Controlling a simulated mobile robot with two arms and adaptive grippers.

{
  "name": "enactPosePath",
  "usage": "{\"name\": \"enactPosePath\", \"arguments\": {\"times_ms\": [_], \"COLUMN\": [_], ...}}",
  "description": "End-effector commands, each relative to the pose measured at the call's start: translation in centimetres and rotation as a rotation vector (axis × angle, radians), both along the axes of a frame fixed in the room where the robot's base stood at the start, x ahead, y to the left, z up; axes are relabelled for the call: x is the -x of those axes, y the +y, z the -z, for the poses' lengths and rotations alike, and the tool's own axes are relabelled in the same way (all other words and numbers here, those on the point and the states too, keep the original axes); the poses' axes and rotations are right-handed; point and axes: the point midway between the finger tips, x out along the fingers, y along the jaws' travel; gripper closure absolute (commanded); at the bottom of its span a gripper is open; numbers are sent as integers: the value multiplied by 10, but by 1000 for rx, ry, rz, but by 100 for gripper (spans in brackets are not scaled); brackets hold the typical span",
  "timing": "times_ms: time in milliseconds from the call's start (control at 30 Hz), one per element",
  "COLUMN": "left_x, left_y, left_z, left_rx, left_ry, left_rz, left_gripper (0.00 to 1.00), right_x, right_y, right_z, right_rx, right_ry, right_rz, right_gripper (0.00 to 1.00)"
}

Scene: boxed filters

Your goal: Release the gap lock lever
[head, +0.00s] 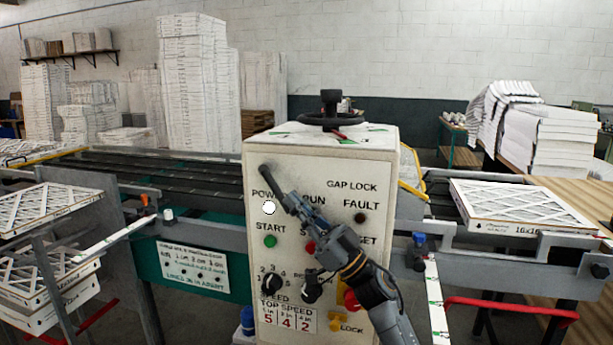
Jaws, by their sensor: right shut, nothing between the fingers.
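The control cabinet (380,155) stands in the centre of the head view. The words GAP LOCK are printed at the upper right of its front panel. A small red lever-like piece (340,135) lies on the cabinet top below the black handwheel (330,112); I cannot tell for sure that it is the gap lock lever. My right gripper (288,202) is shut and empty in front of the panel, near the POWER label. A dark rod shape (270,177) lies in line with its fingertips; their contact is unclear. My arm hides part of the panel. My left gripper is not in view.
The panel carries a green start button (270,241), a black selector knob (271,284) and a red button (351,300). Filter stacks stand on both sides, with a boxed filter (520,205) at right. A red bar (510,306) sticks out at lower right.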

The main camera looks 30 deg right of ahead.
Motion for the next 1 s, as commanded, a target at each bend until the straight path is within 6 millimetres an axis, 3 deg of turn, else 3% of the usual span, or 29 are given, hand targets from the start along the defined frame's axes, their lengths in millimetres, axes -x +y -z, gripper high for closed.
{"name": "enactPosePath", "arguments": {"times_ms": [33, 300, 1000], "left_x": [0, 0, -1], "left_y": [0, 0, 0], "left_z": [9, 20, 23], "left_rx": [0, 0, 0], "left_ry": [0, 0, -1], "left_rz": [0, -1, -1], "left_gripper": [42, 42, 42], "right_x": [-2, -8, -11], "right_y": [1, 7, 9], "right_z": [7, 12, 13], "right_rx": [-26, -44, -43], "right_ry": [-23, -52, -50], "right_rz": [-2, 0, 1], "right_gripper": [100, 100, 100]}}
